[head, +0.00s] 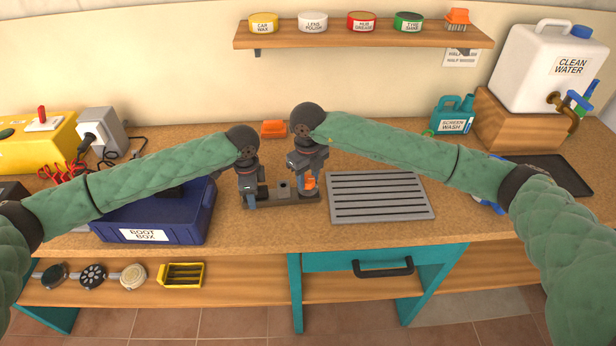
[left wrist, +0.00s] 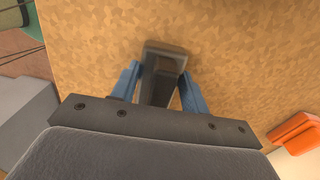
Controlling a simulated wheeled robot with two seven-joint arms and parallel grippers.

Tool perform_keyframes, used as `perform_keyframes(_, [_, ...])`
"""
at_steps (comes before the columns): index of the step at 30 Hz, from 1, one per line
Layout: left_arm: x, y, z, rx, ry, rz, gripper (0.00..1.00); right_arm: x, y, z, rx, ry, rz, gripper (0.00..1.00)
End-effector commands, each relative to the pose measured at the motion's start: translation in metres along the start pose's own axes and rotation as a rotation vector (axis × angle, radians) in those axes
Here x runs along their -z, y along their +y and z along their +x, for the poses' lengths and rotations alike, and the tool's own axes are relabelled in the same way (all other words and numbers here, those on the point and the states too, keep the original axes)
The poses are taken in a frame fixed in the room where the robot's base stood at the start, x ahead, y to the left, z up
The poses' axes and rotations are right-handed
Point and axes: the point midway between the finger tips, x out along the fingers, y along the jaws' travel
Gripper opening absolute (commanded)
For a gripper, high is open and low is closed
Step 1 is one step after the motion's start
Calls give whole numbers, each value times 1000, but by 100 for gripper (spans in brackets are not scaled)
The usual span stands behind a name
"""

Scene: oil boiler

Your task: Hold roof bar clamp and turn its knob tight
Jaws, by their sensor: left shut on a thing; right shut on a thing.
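The roof bar clamp (head: 284,197) is a dark grey bar with a small raised block, lying on the worktop in the head view. Its end also shows in the left wrist view (left wrist: 160,72). My left gripper (head: 250,200) is shut on the left end of the clamp; its blue fingers (left wrist: 158,92) flank the bar. My right gripper (head: 310,188) is shut at the clamp's right end, on the orange knob (head: 310,182). The knob is partly hidden by the gripper.
A dark blue boot box (head: 190,232) stands just left of the clamp. A grey slatted tray (head: 379,197) lies to the right. An orange block (head: 273,129) sits behind. A shelf (head: 365,37) with several tins hangs above. The worktop between clamp and orange block is clear.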

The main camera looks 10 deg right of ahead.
Motion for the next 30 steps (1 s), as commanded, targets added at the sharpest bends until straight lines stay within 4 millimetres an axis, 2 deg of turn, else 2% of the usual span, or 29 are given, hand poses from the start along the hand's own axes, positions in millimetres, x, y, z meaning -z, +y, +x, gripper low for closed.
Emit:
perform_keyframes(5, [1, 1, 0, -1, 1, 2, 11, 0, 0, -1, 0, -2, -1, 14])
perform_keyframes(6, [1, 1, 0, -1, 1, 2, 11, 0, 0, 0, 0, -2, -1, 45])
perform_keyframes(8, [1, 1, 0, -1, 1, 2, 11, 0, 0, 0, 0, -1, -1, 56])
perform_keyframes(9, [1, 1, 0, -1, 1, 2, 11, 0, 0, 0, 0, -1, -1, 59])
perform_keyframes(20, [0, 0, 0, -1, 0, 1, 11, 0, 0, -6, 0, -2, -1, 59])
perform_keyframes(26, [0, 0, 0, 0, 0, 0, 11, -1, 0, -34, 1, -3, -3, 59])
perform_keyframes(30, [0, 0, 0, 0, 0, 0, 11, -1, -1, -62, 1, -3, -2, 59])
